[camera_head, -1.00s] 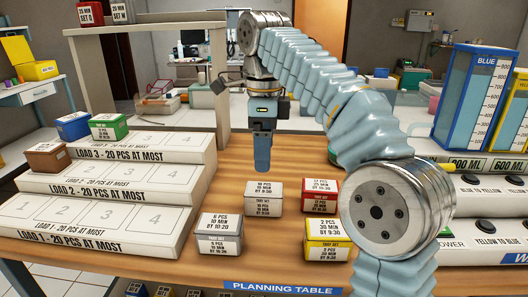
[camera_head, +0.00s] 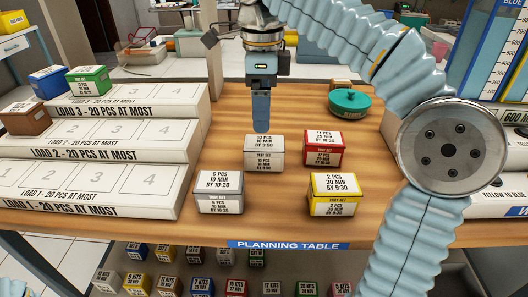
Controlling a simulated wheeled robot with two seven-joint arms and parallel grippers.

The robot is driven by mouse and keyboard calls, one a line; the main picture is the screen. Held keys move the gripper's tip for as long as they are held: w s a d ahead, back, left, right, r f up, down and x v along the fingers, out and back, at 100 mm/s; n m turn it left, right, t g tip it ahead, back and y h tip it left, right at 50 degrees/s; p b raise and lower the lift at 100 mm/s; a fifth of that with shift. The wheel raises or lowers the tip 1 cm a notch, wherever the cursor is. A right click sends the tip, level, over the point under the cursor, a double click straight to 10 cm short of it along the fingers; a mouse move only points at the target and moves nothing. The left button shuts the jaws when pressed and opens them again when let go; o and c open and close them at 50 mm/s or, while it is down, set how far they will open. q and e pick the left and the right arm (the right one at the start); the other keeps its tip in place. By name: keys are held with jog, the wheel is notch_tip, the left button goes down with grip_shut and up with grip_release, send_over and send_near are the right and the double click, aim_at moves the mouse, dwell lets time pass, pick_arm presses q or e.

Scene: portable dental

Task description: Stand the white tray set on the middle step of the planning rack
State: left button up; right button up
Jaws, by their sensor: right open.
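The white tray set (camera_head: 263,158) is a small labelled box on the wooden planning table, at the back left of a group of boxes. My right gripper (camera_head: 261,126) points straight down, its tips just above or behind the box's far top edge. Its fingers appear edge-on, so the gap between them is hidden; the jaws are open, holding nothing. The planning rack is a white three-step stand at the left. Its middle step (camera_head: 97,146), marked Load 2, has numbered places and a brown box (camera_head: 25,118) at its left end. My left gripper is out of view.
Grey (camera_head: 219,194), yellow (camera_head: 335,195) and red (camera_head: 323,149) boxes stand near the white one. Blue (camera_head: 49,82) and green (camera_head: 88,81) boxes occupy the rack's top step. A teal round lid (camera_head: 350,102) lies behind the red box. The table (camera_head: 277,212) is clear between rack and boxes.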

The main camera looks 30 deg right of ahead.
aim_at(264, 142)
notch_tip(264, 142, down, 5)
jog(key=shift+r+b, duration=0.1)
jog(key=shift+b, duration=0.4)
jog(key=f, duration=0.1)
jog(key=f+b, duration=0.1)
jog(key=f, duration=0.3)
jog(key=shift+s+f, duration=0.2)
jog(key=shift+s, duration=0.15)
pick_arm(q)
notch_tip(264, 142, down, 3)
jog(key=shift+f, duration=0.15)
pick_arm(e)
jog(key=c, duration=1.2)
jog(key=shift+r, duration=0.15)
